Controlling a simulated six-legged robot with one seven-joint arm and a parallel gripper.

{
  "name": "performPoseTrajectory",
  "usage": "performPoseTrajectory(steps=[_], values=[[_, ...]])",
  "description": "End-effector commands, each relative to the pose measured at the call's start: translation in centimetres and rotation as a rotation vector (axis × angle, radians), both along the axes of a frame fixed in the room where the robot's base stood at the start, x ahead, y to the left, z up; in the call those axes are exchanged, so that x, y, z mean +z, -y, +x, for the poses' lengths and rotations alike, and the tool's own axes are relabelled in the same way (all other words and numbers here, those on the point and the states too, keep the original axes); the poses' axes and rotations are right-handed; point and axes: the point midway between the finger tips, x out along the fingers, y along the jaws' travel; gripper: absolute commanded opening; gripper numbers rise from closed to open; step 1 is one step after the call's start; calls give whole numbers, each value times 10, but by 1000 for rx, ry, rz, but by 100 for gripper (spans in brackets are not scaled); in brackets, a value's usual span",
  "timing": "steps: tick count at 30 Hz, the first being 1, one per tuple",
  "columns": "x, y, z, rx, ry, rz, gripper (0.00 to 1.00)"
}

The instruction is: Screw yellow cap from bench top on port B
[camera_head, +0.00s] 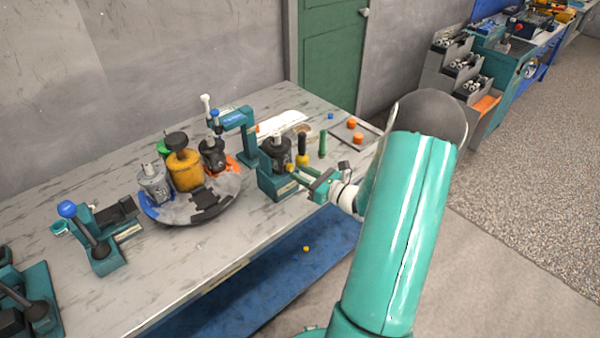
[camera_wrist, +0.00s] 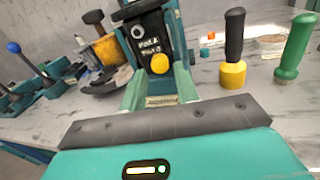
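A dark motor block with white lettering stands on a teal fixture (camera_head: 272,184) at the bench's right end. The block's face (camera_wrist: 147,45) fills the middle of the wrist view. A yellow cap (camera_wrist: 160,63) shows against that face, beside the lower lettering; it also shows as a small yellow spot in the head view (camera_head: 290,168). I cannot tell whether it is seated on the port. My gripper (camera_wrist: 161,82) points at the block. Its two teal fingers stand apart on either side of the cap, seemingly with small gaps. My gripper (camera_head: 300,177) is close to the fixture in the head view.
A black-and-yellow tool (camera_wrist: 234,50) and a green-handled tool (camera_wrist: 296,48) stand right of the fixture. A round turntable with several pumps (camera_head: 185,212) stands to its left. Orange pieces (camera_head: 358,138) lie behind. A small yellow piece (camera_head: 306,248) lies below the bench top.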

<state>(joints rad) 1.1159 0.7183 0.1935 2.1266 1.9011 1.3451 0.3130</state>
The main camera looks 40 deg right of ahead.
Motion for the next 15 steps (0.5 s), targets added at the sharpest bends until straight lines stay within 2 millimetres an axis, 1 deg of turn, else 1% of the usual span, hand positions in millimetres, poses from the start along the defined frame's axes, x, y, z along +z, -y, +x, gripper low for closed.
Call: performPoseTrajectory(steps=[9, 15], values=[[0, 4, -16, -1, 1, -1, 31], [0, 4, -18, 0, 1, -1, 31]])
